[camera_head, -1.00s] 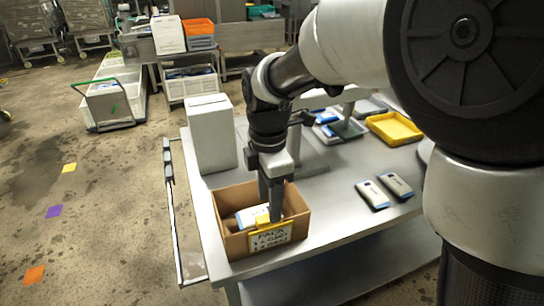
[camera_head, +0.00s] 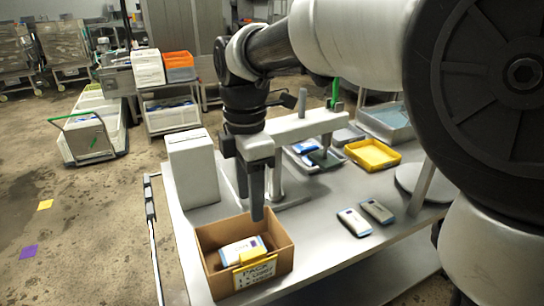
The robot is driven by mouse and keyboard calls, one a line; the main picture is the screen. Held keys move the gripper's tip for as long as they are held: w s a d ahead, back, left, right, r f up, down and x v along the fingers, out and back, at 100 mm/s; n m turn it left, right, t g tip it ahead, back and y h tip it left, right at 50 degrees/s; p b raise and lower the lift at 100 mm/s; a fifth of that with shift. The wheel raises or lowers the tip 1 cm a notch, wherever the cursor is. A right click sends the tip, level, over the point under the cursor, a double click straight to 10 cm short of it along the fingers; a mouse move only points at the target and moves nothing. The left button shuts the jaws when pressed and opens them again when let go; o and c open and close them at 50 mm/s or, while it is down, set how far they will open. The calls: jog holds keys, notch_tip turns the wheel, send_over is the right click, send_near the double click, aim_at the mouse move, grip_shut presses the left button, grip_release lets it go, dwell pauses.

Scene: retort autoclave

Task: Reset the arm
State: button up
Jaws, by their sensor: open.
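My gripper (camera_head: 251,200) hangs above the back of the cardboard box, fingers pointing down, with nothing seen between them. It is apart from the items below it. My arm comes in from the upper right. The cardboard box (camera_head: 214,264) stands open at the near left part of the metal table (camera_head: 330,250). Inside it lies a white and blue pack (camera_head: 240,249). A yellow-edged label (camera_head: 255,272) with printed text is on the box's front.
A white carton (camera_head: 193,170) stands behind the box. Two small packs (camera_head: 354,222) (camera_head: 377,210) lie to the right. A yellow tray (camera_head: 373,154) and a round plate (camera_head: 420,183) are farther back. A post with a horizontal beam (camera_head: 305,127) stands behind my gripper. The front middle of the table is clear.

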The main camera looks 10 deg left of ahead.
jog(key=s+d+r+m+t+p, duration=0.1)
jog(key=s+d+r+m+p, duration=0.1)
jog(key=d+r+m, duration=0.3)
jog(key=s+d+r+m+t+p, duration=0.1)
jog(key=s+d+r+m+p, duration=0.15)
jog(key=d+m, duration=0.4)
jog(key=s+d+r+m+t+p, duration=0.1)
jog(key=s+d+m+t+p, duration=0.2)
jog(key=s+d+m, duration=0.4)
jog(key=d+m, duration=0.5)
jog(key=shift+s+r+m+t, duration=0.15)
jog(key=shift+r+m+t, duration=0.1)
jog(key=shift+m+t, duration=0.1)
jog(key=shift+d, duration=0.1)
